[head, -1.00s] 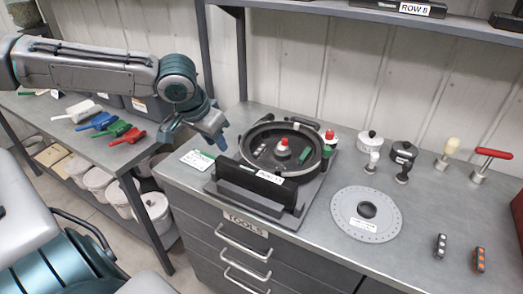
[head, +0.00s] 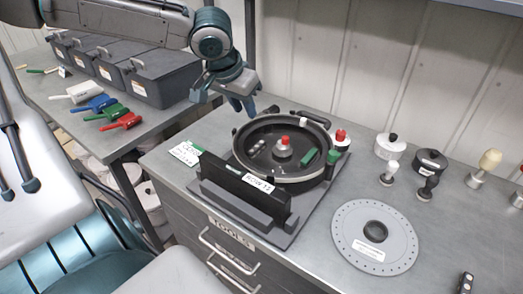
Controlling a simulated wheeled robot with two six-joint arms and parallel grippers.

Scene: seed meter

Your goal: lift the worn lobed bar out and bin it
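The round black seed meter housing (head: 240,160) sits open on a dark base plate on the grey workbench. Inside it are a hub with a red knob (head: 284,140), a green bar (head: 309,157) at right, and a small dark piece with pale dots (head: 258,146) at left. That piece may be the worn lobed bar; it is too small to be sure. My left gripper (head: 243,108), with blue fingertips, hangs above the housing's back-left rim, apart from the dotted piece. Whether its fingers are parted is unclear. My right gripper is out of view.
A black upright plate with a label (head: 243,188) stands before the housing. A perforated disc (head: 348,226), knobbed pots (head: 390,147) and a dotted bar (head: 465,283) lie to the right. Grey lidded boxes (head: 158,82) and coloured scoops (head: 121,122) are on the left table.

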